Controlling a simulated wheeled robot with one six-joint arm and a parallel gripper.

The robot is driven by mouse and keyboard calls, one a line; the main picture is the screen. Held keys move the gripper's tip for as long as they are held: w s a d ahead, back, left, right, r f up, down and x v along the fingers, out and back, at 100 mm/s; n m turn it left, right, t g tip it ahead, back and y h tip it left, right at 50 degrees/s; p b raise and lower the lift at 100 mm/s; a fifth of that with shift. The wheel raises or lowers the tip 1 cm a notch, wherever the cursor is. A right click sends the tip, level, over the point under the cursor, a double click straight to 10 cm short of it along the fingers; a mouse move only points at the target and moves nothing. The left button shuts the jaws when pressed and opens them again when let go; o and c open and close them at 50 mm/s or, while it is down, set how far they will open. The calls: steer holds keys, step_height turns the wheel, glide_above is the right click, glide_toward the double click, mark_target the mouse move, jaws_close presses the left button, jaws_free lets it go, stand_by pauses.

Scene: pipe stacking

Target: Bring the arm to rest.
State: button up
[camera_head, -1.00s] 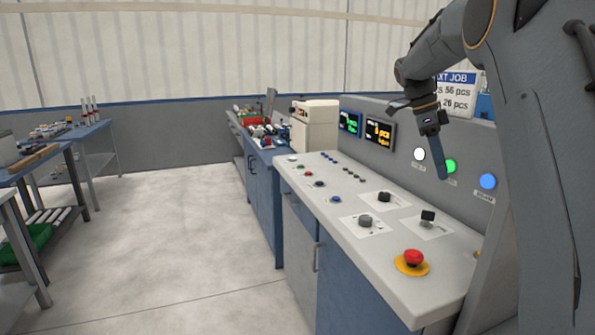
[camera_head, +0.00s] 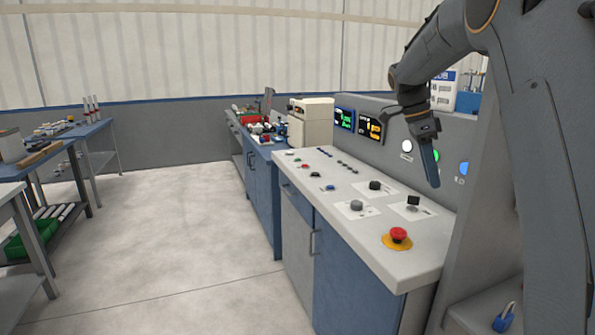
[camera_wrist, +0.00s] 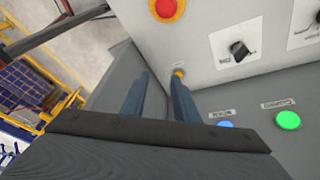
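My gripper (camera_head: 433,182) hangs below my bent arm, in front of the upright panel of the control desk and above the desk's worktop. It points downward. In the head view its fingers overlap. In the wrist view the two blue-grey fingers (camera_wrist: 161,76) stand apart with a gap between them, and nothing is held. The control desk (camera_head: 355,262) lies below, with a red stop button (camera_head: 398,235) on a yellow base; that button also shows at the top of the wrist view (camera_wrist: 166,8).
Black knobs (camera_head: 375,186), small screens (camera_head: 370,128) and lit round buttons (camera_head: 407,146) are on the desk. A blue padlock-like object (camera_head: 503,318) sits at the lower right. Workbenches (camera_head: 96,130) stand at the left. The floor (camera_head: 170,225) between is clear.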

steer(key=s+a+f+n, duration=0.3)
steer(key=s+f, duration=0.1)
steer(key=s+a+f+n+y+b, duration=0.1)
steer(key=s+a+f+n, duration=0.2)
steer(key=n, duration=0.1)
steer(key=s+a+f+n+y+b, duration=0.1)
steer(key=s+a+f+n, duration=0.1)
steer(key=s+f+n, duration=0.1)
steer(key=shift+s+a+f+n+t, duration=0.15)
steer(key=shift+s+a+f+t, duration=0.05)
steer(key=shift+s+f, duration=0.25)
steer(key=shift+s+a+f+n+t, duration=0.15)
steer(key=shift+s+a+f+t, duration=0.05)
steer(key=shift+s+f, duration=0.2)
steer(key=s+a+f+n+b, duration=0.1)
steer(key=s+a+f+n, duration=0.2)
steer(key=s, duration=0.6)
steer(key=s+a+f+n+y+b, duration=0.1)
steer(key=s+a+f+n, duration=0.2)
steer(key=s+f+n, duration=0.4)
steer(key=shift+s+a+f+t+y, duration=0.25)
steer(key=shift+s+f+t, duration=0.2)
steer(key=shift+s, duration=0.75)
steer(key=shift+d, duration=0.15)
